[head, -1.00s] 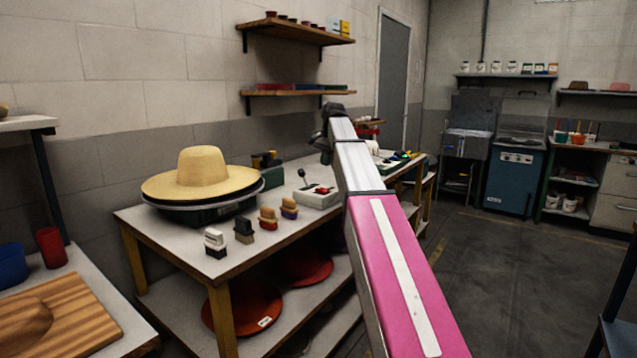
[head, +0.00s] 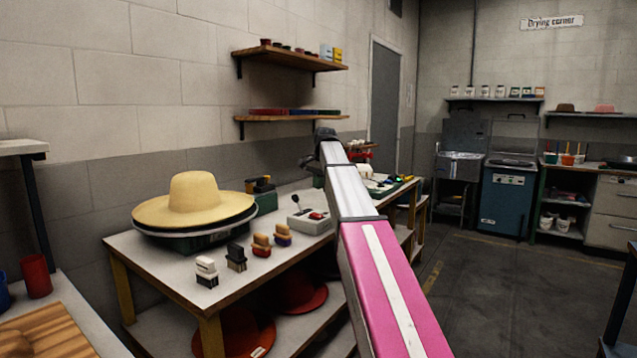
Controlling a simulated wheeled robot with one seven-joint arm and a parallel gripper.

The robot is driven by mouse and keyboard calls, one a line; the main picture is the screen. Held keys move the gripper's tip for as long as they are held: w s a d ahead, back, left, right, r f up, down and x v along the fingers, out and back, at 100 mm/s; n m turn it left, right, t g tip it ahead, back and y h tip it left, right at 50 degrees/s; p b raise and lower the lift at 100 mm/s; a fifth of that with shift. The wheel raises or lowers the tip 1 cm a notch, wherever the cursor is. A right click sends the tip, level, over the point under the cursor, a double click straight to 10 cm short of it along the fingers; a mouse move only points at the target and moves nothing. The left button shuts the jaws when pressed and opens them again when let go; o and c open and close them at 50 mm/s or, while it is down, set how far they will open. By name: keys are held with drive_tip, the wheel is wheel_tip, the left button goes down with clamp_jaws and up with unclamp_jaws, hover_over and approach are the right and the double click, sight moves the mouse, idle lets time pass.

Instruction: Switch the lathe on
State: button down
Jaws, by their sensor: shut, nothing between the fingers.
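A wide straw-coloured hat (head: 193,200) sits on a dark green round base (head: 198,240) on the workbench; I take this to be the lathe. To its right a pale control box (head: 312,222) has an upright black-knobbed lever (head: 295,200) and a red switch (head: 316,216). I cannot tell the switch's position or whether the hat turns. My gripper (head: 318,155) is the dark end of my arm, beyond the control box and above the bench's far part. It is small and partly hidden by my arm; it looks shut and empty.
Several small brush-like blocks (head: 236,257) stand along the bench's (head: 160,258) front. Two wall shelves (head: 290,118) hang above. Reddish hats (head: 300,293) lie on the lower shelf. Floor (head: 480,290) to the right is clear.

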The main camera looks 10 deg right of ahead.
sight(316, 214)
drive_tip(key=f, duration=0.6)
drive_tip(key=w+a+f, duration=0.1)
drive_tip(key=f, duration=0.3)
drive_tip(key=shift+w+a, duration=0.1)
drive_tip(key=shift+a+f, duration=0.1)
drive_tip(key=shift+f, duration=0.1)
drive_tip(key=shift+s+d+r, duration=0.2)
drive_tip(key=shift+s+d, duration=0.3)
drive_tip(key=shift+d, duration=0.1)
drive_tip(key=shift+r, duration=0.1)
